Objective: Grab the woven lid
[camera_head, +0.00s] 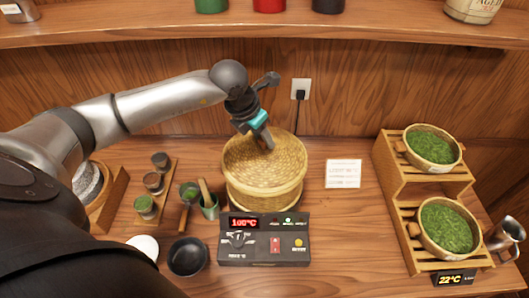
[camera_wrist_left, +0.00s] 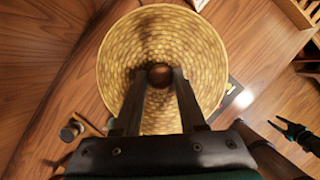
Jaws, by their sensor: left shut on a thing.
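The woven lid (camera_head: 250,165) is round and straw-yellow, on top of the round woven basket (camera_head: 265,197) in the middle of the counter. In the left wrist view the lid (camera_wrist_left: 205,50) fills the upper middle, with a small brown knob (camera_wrist_left: 160,73) at its centre. My left gripper (camera_head: 268,146) comes down over the lid from above and is shut on the knob, one finger on each side. I cannot tell whether the lid is raised off the basket. My right gripper (camera_wrist_left: 281,123) shows small and dark at the right of the left wrist view, fingers apart.
A black control box (camera_head: 264,243) reading 100°C stands right in front of the basket. Small jars (camera_head: 153,182) and a dark bowl (camera_head: 188,257) are at left. A wooden stand (camera_head: 397,186) with tea baskets is at right. The shelf (camera_head: 150,28) runs along the back.

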